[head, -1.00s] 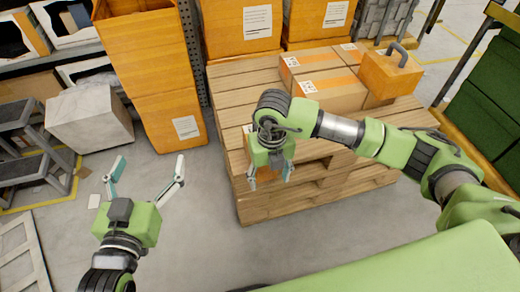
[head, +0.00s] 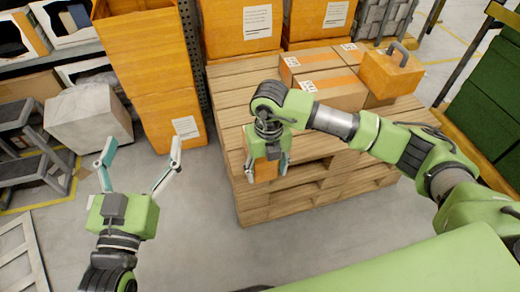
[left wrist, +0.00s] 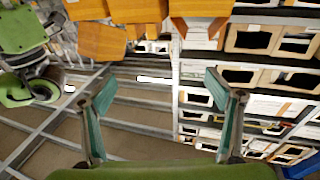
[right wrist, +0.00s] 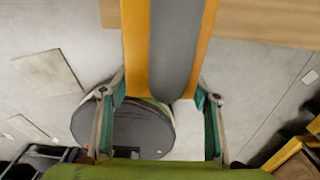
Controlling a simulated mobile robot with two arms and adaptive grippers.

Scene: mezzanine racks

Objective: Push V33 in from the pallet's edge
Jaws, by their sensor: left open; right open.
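An orange case (head: 262,172) is at the near left edge of the wooden pallet, mostly hidden behind my right gripper (head: 268,170). I cannot read V33 on anything. In the right wrist view the orange case (right wrist: 136,45) with a grey band (right wrist: 175,50) down its middle reaches in between my right fingers (right wrist: 160,115). The fingers are open, one on either side; whether they touch it I cannot tell. My left gripper (head: 142,150) is open and empty over bare floor, left of the pallet. The pallet (head: 225,85) has bare slats at its left.
Floor in front is clear.

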